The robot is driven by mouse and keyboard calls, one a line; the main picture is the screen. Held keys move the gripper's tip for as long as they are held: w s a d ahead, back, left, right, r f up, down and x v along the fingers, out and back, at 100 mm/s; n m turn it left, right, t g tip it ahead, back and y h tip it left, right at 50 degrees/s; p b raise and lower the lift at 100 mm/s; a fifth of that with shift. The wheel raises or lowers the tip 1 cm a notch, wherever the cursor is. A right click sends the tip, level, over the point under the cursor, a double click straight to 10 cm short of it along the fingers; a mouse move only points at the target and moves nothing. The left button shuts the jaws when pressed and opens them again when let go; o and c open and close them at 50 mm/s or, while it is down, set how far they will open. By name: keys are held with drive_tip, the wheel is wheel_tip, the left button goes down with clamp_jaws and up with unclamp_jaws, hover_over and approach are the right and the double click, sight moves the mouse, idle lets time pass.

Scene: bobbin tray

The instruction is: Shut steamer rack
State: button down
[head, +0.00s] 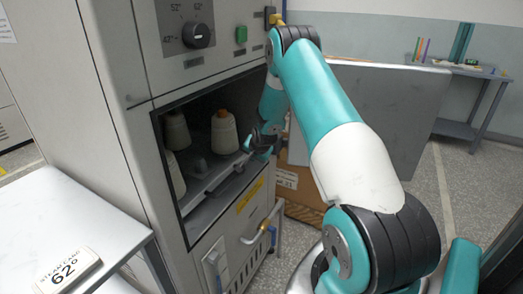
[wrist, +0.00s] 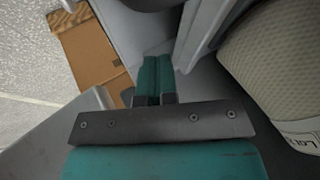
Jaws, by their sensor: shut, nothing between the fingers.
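The steamer is the tall grey cabinet (head: 120,130) at the left of the head view, with its chamber open at the front. The steamer rack (head: 208,187) is a grey tray inside, with its front edge near the chamber mouth. Several cream bobbins (head: 224,133) stand upright on it. My gripper (head: 262,145) is at the front right of the rack, by the chamber's right edge. In the wrist view its teal fingers (wrist: 155,72) are together with nothing between them. A large bobbin (wrist: 275,70) is close on the right there. I cannot tell whether the fingers touch the rack.
A grey panel (head: 385,115), seemingly the swung-open door, stands to the right behind my arm. A cardboard box (head: 300,180) is below it and shows in the wrist view (wrist: 95,45). A side table (head: 75,225) holds a "62°" card (head: 68,270). A knob (head: 197,36) sits above the chamber.

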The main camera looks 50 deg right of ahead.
drive_tip(key=shift+s+d+r, duration=0.1)
drive_tip(key=shift+s+r, duration=0.1)
drive_tip(key=shift+s, duration=0.9)
drive_tip(key=v, duration=1)
drive_tip(key=s+a+r+n+g+y, duration=0.1)
drive_tip(key=s+a+r+n, duration=0.2)
drive_tip(key=a, duration=0.4)
drive_tip(key=s+a+r+n+g+y, duration=0.1)
drive_tip(key=s+a+r+n, duration=0.2)
drive_tip(key=a, duration=0.5)
drive_tip(key=s+a+r+n+g+y, duration=0.1)
drive_tip(key=s+a+r+n, duration=0.1)
drive_tip(key=a+n, duration=0.35)
drive_tip(key=s+a+r+n+g+y+p, duration=0.2)
drive_tip(key=s+a+r+n+p, duration=0.1)
drive_tip(key=s+a+r, duration=0.5)
drive_tip(key=s+a+r+n+g+y+p, duration=0.1)
drive_tip(key=s+a+r+n, duration=0.5)
drive_tip(key=a, duration=0.7)
drive_tip(key=s+r+y+p, duration=0.1)
drive_tip(key=s+r+p, duration=0.1)
drive_tip(key=s, duration=0.1)
drive_tip(key=shift+s+r+g+p, duration=0.3)
drive_tip(key=shift+s+r+g, duration=0.1)
drive_tip(key=shift+n, duration=0.25)
